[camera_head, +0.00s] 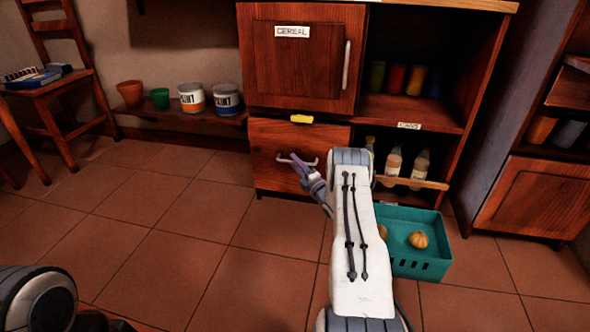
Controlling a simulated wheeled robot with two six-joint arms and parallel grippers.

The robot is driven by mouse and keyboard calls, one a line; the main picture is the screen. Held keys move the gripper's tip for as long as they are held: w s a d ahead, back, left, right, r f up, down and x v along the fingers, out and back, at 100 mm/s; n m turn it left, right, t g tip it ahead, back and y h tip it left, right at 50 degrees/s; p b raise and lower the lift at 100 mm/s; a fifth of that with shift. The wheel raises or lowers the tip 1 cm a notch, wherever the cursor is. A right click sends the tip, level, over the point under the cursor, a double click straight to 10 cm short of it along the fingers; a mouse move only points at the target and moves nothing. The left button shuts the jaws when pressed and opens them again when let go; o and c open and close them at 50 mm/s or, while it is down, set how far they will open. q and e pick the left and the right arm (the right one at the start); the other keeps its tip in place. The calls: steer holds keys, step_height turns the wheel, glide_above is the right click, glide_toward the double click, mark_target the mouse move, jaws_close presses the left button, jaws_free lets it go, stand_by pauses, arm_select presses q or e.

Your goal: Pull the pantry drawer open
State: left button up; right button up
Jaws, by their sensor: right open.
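The pantry drawer (270,169) is a reddish wood front under the cereal door, and it looks closed. Its pale bar handle (285,158) runs across the front. My right gripper (298,162) is at the right part of this handle, its fingers open. I cannot tell whether the handle lies between the fingers. My right arm hides the area right of the drawer. At the lower left only part of my left arm shows; its gripper is out of view.
A cereal cabinet door (302,65) is shut above the drawer, with a yellow item (301,119) between them. A teal crate (432,267) with round orange items stands on the floor at right. Paint cans (227,98) and pots line a low shelf. The tiled floor at left is clear.

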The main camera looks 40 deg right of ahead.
steer(key=shift+w+r, duration=0.1)
steer(key=shift+w, duration=0.4)
steer(key=shift+c, duration=0.3)
jaws_close()
stand_by(0.9)
